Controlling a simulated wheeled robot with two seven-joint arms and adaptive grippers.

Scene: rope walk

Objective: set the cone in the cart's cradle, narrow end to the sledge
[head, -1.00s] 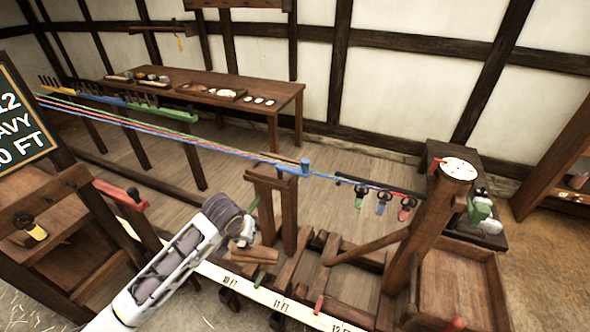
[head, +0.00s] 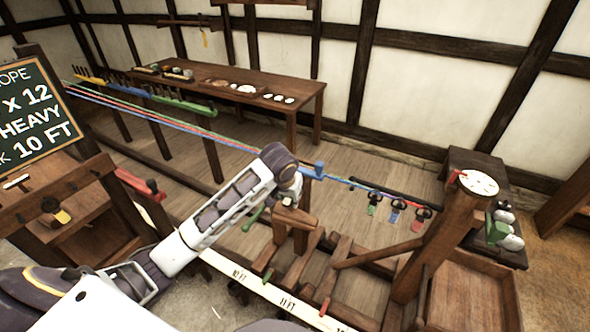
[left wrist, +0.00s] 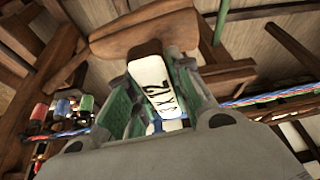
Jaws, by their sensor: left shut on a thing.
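The taper is not clear, so I cannot tell where the narrow end points. The gripper is above the wooden cart's posts (head: 301,240), beside the strands; the cradle is hidden behind hand and load. The sledge seems to be the wooden frame at right with a tall post (head: 430,245) and white dial. My right gripper is not in view.
A white foot scale (head: 262,290) runs along the front. A chalkboard (head: 32,112) stands left; a long bench (head: 300,95) stands behind.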

